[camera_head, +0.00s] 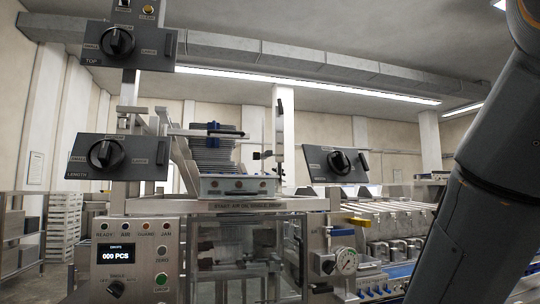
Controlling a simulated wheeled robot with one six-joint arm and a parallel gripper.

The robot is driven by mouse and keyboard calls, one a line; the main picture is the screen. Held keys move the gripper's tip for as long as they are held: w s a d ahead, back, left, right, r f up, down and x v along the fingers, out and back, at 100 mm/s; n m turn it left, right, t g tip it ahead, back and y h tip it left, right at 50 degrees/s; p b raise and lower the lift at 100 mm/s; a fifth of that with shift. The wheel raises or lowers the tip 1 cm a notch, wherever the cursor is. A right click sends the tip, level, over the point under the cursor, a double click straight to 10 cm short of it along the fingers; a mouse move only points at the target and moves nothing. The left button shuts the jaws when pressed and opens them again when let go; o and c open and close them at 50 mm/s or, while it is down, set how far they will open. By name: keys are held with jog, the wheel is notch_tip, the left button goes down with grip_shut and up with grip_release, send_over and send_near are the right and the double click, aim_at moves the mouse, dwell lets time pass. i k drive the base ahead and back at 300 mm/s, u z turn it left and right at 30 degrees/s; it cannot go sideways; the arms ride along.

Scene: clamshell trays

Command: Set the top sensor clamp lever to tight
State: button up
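A dark panel marked TOP (92,61) hangs at the upper left on a metal post. It carries a round black knob (117,42) with a raised grip, with small labels either side that are too small to read surely. A short black upright bar (168,44) stands at the panel's right edge. I cannot tell which of these parts is the clamp lever, or whether it stands at tight. My gripper is out of view; only my dark arm shows at the right, apart from the panel.
A control box (124,262) reads 000 PCS. A ceiling duct (260,55) runs behind.

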aim_at(281, 111)
jog(key=z, duration=0.05)
jog(key=k, duration=0.5)
jog(key=z, duration=0.8)
jog(key=i, duration=0.7)
jog(key=u, duration=0.85)
jog(key=i, duration=0.4)
